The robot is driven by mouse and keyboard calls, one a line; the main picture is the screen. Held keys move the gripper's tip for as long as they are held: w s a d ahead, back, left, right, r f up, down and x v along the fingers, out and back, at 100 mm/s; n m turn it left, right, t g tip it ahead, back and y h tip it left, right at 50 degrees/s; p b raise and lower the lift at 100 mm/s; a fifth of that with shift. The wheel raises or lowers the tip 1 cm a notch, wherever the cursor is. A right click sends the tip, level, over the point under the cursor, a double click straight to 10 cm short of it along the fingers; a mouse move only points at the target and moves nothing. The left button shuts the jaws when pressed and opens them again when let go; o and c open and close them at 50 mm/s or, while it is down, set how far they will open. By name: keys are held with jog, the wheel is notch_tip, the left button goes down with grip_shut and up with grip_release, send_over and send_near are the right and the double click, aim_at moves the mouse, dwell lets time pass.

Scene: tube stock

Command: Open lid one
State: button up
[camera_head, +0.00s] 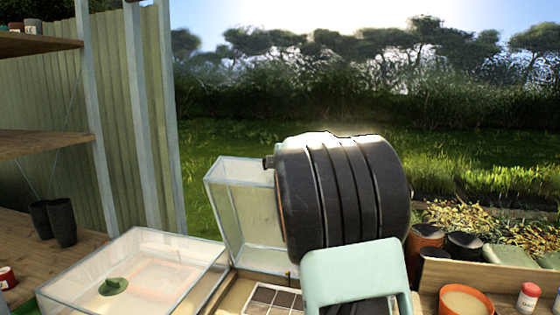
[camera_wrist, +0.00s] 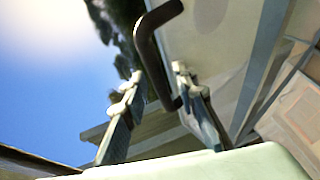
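A clear, pale-framed lid (camera_head: 228,190) stands raised and nearly upright in the middle of the head view. A dark bent handle (camera_wrist: 147,48) shows in the wrist view, beside a pale panel. My gripper (camera_wrist: 158,72) has its two fingers apart, with the handle between them. The handle looks close to the right finger; I cannot tell whether they touch. My arm hides the gripper and much of the lid's right side in the head view. A second clear box or lid (camera_head: 188,285) lies low at the left. No label shows which is lid one.
A green piece (camera_head: 113,286) shows inside the left clear box. A dark-celled tray (camera_head: 272,298) lies below the raised lid. Black pots (camera_head: 62,222) stand at the left, and an orange pot (camera_head: 465,300) and red-and-white jar (camera_head: 528,297) at the right.

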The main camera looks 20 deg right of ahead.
jog(key=shift+s, duration=0.1)
jog(key=v, duration=1.2)
jog(key=shift+r, duration=0.1)
